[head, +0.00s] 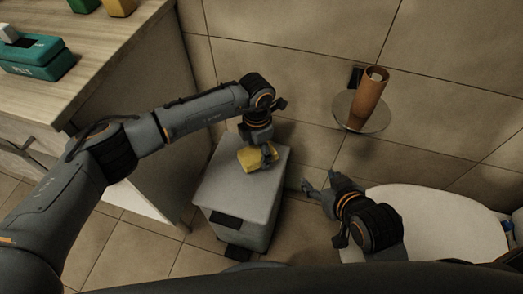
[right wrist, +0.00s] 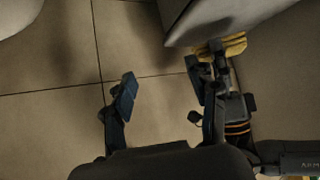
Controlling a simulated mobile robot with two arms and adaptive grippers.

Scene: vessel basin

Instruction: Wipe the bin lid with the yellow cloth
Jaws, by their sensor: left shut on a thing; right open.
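The grey bin (head: 235,215) stands on the tiled floor against the wall in the head view, its flat lid (head: 227,181) facing up. The yellow cloth (head: 249,158) is at the far part of the lid, bunched under my left gripper (head: 267,156). That gripper is shut on the cloth and partly hides it; whether the cloth presses on the lid is hard to tell. My right gripper (head: 318,188) is open and empty, to the right of the bin. The right wrist view shows its spread fingers (right wrist: 160,90), with the yellow cloth (right wrist: 233,43) beside the bin edge (right wrist: 190,25).
A wooden counter (head: 110,55) with a teal box (head: 38,60) stands at the left. A round wall shelf (head: 345,112) holds a brown cylinder (head: 370,95). A white rounded surface (head: 445,215) lies at the right. Tiled floor (head: 125,245) shows left of the bin.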

